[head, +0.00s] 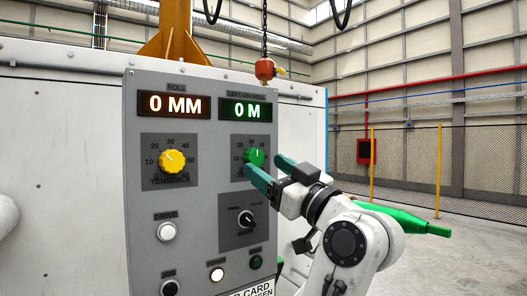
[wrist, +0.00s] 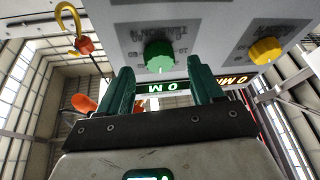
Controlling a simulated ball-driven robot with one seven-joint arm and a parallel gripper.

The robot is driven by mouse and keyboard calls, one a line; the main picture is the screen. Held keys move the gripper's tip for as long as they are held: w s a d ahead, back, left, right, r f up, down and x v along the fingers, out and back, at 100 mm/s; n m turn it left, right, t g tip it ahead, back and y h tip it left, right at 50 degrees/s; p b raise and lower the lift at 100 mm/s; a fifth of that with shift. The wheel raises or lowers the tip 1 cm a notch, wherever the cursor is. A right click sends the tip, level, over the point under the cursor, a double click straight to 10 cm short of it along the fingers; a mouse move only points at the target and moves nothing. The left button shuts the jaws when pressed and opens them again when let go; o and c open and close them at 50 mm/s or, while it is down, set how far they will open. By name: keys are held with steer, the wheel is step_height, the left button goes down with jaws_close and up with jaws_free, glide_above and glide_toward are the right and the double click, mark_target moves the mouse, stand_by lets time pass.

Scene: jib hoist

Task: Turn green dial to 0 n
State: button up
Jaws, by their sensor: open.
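The green dial (head: 254,156) is on the right side of the grey control panel (head: 190,250), below a green display (head: 246,110) that reads 0 M. It also shows in the wrist view (wrist: 160,56), just beyond the fingertips. Its pointer mark is too small to read. My gripper (head: 264,168) has green fingers. They are open and empty, reaching in from the right close to the dial. In the wrist view my gripper (wrist: 163,75) has one finger on each side of the dial's line. I cannot tell whether a finger touches it.
A yellow dial (head: 172,161) sits left under an orange display (head: 174,105) reading 0 MM. A black selector knob (head: 246,218) and a white DRIVE button (head: 166,231) are lower. A red and yellow hook (head: 265,70) hangs above the panel. Open floor lies to the right.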

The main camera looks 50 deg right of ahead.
mark_target(254, 158)
steer(key=shift+x, duration=1.15)
steer(key=shift+c, duration=0.3)
steer(key=c, duration=1)
steer(key=shift+d+n, duration=0.1)
steer(key=shift+n, duration=0.2)
